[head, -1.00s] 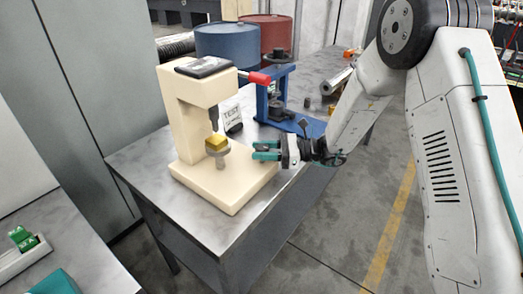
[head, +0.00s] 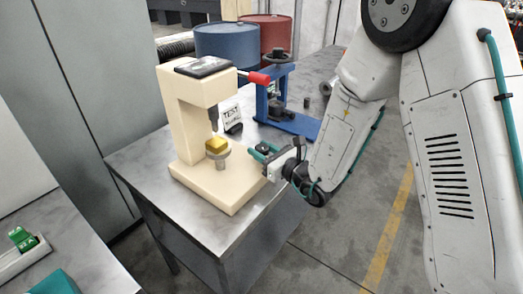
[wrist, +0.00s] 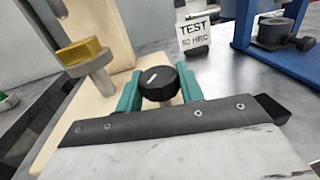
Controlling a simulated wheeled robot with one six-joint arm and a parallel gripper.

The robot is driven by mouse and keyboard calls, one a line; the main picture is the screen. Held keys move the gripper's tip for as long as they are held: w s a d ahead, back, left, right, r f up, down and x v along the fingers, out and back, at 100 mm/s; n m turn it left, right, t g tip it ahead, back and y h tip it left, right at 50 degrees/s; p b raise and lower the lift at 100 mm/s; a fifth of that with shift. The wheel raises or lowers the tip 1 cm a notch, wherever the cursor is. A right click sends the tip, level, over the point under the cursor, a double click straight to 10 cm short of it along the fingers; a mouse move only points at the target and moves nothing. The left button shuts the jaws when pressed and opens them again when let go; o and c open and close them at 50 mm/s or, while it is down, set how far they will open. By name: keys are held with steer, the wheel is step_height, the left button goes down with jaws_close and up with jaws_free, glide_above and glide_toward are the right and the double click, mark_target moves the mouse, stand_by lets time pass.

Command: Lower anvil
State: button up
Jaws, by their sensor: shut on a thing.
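A cream hardness tester (head: 185,120) stands on the metal bench. Its grey anvil (head: 219,159) rises from the base and carries a gold block (head: 216,144); the indenter (head: 213,115) is above, with a gap visible. In the wrist view the anvil (wrist: 98,78) and gold block (wrist: 82,52) are at the upper left. A black knob (wrist: 160,80) with a white mark sits at the tester's side. My gripper (head: 262,151) is at the base's right side, its teal fingers shut on the knob, one on each side. The knob is not clearly visible in the head view.
A TEST card (head: 231,113) stands behind the tester; it reads 50 HRC in the wrist view. A blue press (head: 293,121) is at the right rear. A red-tipped lever (head: 258,79) juts from the tester's top. Barrels (head: 227,40) stand behind the bench.

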mark_target(267, 153)
steer(key=shift+m+t+h, duration=0.5)
steer(key=shift+h, duration=0.1)
steer(key=shift+r, duration=0.1)
steer(key=o, duration=1)
steer(key=shift+c, duration=0.2)
steer(key=shift+v, duration=3.85)
